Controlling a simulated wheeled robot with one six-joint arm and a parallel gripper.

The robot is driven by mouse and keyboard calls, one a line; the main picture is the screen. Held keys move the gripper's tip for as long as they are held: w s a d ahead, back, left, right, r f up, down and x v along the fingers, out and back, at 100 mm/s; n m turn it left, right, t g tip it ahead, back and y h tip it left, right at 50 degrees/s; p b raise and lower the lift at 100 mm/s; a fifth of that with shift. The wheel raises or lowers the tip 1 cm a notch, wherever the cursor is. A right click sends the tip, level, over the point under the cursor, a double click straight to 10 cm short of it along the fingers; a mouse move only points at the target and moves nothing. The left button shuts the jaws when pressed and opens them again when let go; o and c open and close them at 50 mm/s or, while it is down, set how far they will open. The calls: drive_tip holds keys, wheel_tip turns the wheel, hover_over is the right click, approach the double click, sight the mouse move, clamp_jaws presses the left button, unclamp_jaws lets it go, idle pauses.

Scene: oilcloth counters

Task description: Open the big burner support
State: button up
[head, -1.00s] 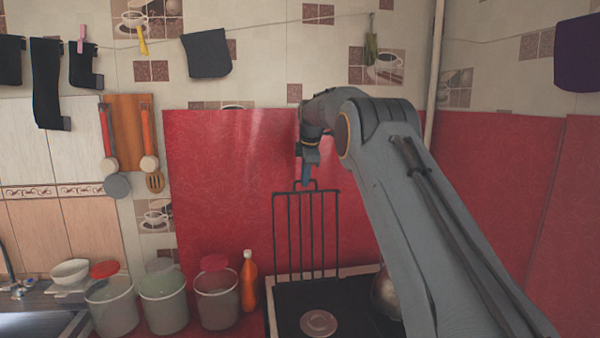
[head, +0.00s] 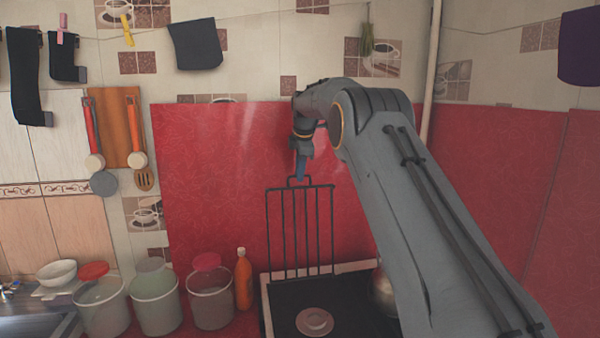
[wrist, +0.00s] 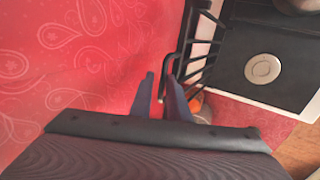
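The big burner support (head: 300,232) is a black barred grate that stands upright at the back of the stove, in front of the red wall panel. A small handle loop (head: 290,181) sticks up from its top edge. My gripper (head: 301,175) points down at this loop. In the wrist view my gripper (wrist: 159,80) has its two fingers apart, with a gap between them. The loop (wrist: 169,66) of the support lies at this gap, close to the right finger. Whether a finger touches it I cannot tell.
The black stove top (head: 345,300) has a round burner (head: 314,321) and a metal pot (head: 384,292), partly hidden by my arm. An orange bottle (head: 243,280) and several lidded buckets (head: 154,300) stand left of the stove. Cloths hang on a line above.

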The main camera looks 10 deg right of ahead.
drive_tip(key=shift+a, duration=0.15)
drive_tip(key=shift+s+r, duration=0.15)
drive_tip(key=shift+r, duration=0.15)
drive_tip(key=b+v, duration=0.3)
drive_tip(key=v, duration=0.4)
